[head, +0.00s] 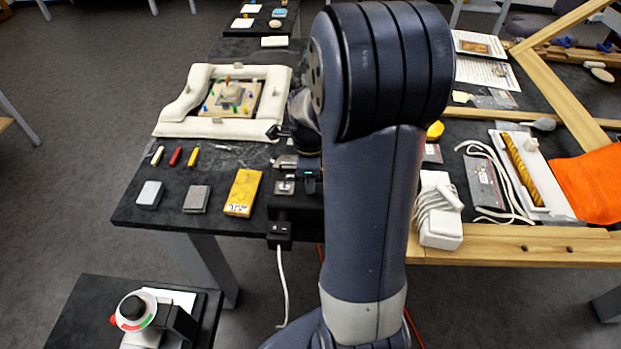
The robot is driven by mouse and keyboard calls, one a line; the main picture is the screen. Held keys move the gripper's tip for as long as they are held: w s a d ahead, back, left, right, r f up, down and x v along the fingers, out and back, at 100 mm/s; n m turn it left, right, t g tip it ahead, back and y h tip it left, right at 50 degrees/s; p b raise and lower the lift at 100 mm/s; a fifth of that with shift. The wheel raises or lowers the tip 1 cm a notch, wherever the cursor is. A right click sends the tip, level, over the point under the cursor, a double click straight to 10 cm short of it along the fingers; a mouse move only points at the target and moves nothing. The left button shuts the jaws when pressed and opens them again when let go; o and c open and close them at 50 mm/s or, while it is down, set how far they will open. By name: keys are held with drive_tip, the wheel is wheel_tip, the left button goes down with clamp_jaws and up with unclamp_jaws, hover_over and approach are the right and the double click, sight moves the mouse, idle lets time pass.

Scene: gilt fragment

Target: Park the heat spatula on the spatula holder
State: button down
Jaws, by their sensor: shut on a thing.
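My gripper (296,163) is low over the front part of the black table, partly hidden behind my own arm. It appears shut on the heat spatula (309,176), a small dark piece with a teal spot. Most of the spatula is hidden. The spatula holder (284,205) seems to be the black block just below, at the table's front edge, with a small square metal plate (285,187) on top. The spatula is close above or beside this block; I cannot tell whether they touch.
A switch box (279,230) with a white cord hangs at the front edge. A yellow block (243,192) and two grey blocks lie left of the holder. A white coiled-cord device (439,215) stands right.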

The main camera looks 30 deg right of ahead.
drive_tip(key=c, duration=1.6)
unclamp_jaws()
drive_tip(key=o, duration=0.5)
drive_tip(key=shift+r+p, duration=2.9)
drive_tip(key=shift+r, duration=0.65)
drive_tip(key=shift+f, duration=0.2)
